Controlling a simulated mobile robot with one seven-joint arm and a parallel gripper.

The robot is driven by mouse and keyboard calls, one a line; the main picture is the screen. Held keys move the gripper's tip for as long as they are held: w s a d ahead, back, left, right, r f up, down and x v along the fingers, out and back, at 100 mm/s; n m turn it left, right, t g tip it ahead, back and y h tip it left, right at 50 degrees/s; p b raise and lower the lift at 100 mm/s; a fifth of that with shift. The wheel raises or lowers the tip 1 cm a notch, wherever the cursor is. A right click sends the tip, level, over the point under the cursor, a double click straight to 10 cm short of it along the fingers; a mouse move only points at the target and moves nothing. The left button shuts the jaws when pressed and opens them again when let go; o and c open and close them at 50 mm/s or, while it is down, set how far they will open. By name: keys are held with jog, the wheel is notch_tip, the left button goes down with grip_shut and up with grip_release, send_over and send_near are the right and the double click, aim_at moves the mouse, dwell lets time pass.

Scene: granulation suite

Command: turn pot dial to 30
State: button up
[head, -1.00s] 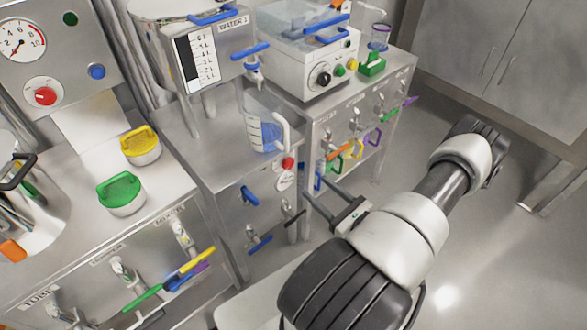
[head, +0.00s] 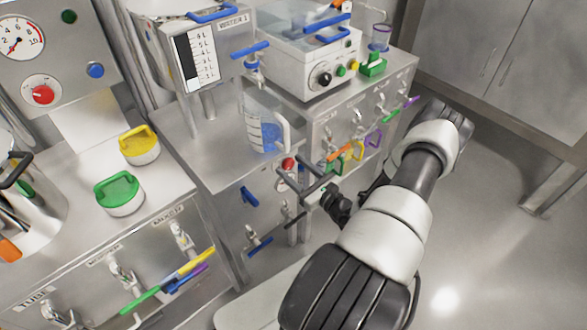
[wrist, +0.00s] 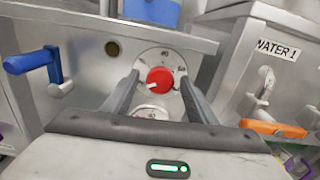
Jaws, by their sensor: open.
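A red dial (wrist: 160,80) with a white pointer sits on a round white scale plate on the front of a steel cabinet. In the wrist view the pointer is toward the lower left; the scale figures are too small to read surely. My gripper (wrist: 160,84) is open, with its two fingers on either side of the red dial; I cannot tell whether they touch it. In the head view my gripper (head: 294,167) is at the cabinet front, by the red dial (head: 288,163), which is partly hidden. Another red dial (head: 43,95) is below the gauge at left.
Below the red dial is a second white scale plate (wrist: 152,112), partly hidden by my gripper. A blue lever handle (wrist: 28,62) sticks out to its left, and an orange handle (wrist: 273,128) to the right. A measuring jug (head: 265,130) stands on the cabinet top.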

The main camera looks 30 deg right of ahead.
jog(key=c, duration=1.1)
jog(key=shift+o, duration=0.2)
jog(key=shift+m, duration=0.3)
jog(key=m, duration=0.5)
jog(key=m+p, duration=0.1)
jog(key=m, duration=0.5)
jog(key=shift+f, duration=0.1)
jog(key=o, duration=1.1)
jog(key=shift+c, duration=0.2)
